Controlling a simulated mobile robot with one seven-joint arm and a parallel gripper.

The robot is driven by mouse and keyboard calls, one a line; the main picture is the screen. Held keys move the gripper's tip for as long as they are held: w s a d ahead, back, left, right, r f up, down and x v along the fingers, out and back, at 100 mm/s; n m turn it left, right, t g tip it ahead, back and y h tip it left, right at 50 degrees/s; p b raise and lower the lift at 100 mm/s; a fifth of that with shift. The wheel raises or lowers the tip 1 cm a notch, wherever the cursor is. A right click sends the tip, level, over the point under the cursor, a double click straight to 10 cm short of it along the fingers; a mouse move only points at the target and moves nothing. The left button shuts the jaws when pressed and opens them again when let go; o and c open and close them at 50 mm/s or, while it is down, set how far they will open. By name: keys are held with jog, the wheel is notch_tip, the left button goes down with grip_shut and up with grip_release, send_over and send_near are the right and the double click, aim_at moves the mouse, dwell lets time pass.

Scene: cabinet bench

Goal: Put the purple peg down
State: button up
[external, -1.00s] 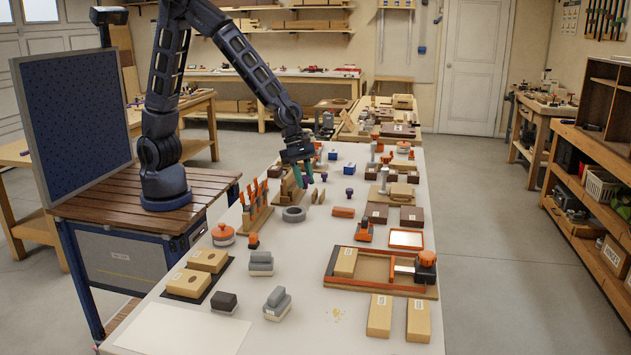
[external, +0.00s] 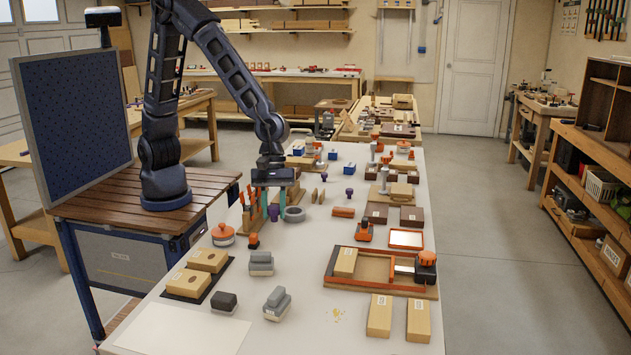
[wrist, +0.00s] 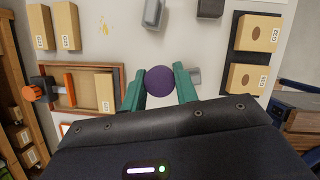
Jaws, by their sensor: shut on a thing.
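My gripper (external: 274,205) points down over the white bench top, behind the orange-handled tool rack, and its two green fingers are shut on the purple peg (external: 273,212). In the wrist view the peg's round purple end (wrist: 160,80) shows between the green fingertips (wrist: 159,87). I cannot tell whether the peg's lower end touches the bench. Another purple peg (external: 349,195) stands apart on the bench to the right.
The tool rack (external: 254,219) is close on the left and a grey ring (external: 293,214) close on the right. Bare bench lies in the middle, right of the ring.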

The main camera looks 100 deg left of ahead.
jog(key=s+d+m+g, duration=0.1)
jog(key=s+d+m, duration=0.2)
jog(key=s+d, duration=0.45)
jog(key=s+d+m+g, duration=0.1)
jog(key=s+d+m, duration=0.3)
jog(key=d, duration=0.7)
jog(key=s+d+m+g, duration=0.1)
jog(key=s+d+m, duration=0.2)
jog(key=s+d, duration=0.5)
jog(key=f, duration=0.6)
jog(key=w+d+f, duration=0.1)
jog(key=f, duration=1.2)
jog(key=shift+w+d+f, duration=0.25)
jog(key=shift+w+f, duration=0.05)
jog(key=shift+f, duration=0.1)
jog(key=shift+f, duration=0.15)
jog(key=o, duration=0.9)
jog(key=shift+o, duration=0.2)
jog(key=v, duration=1.2)
jog(key=shift+w+r, duration=0.2)
jog(key=shift+w, duration=0.1)
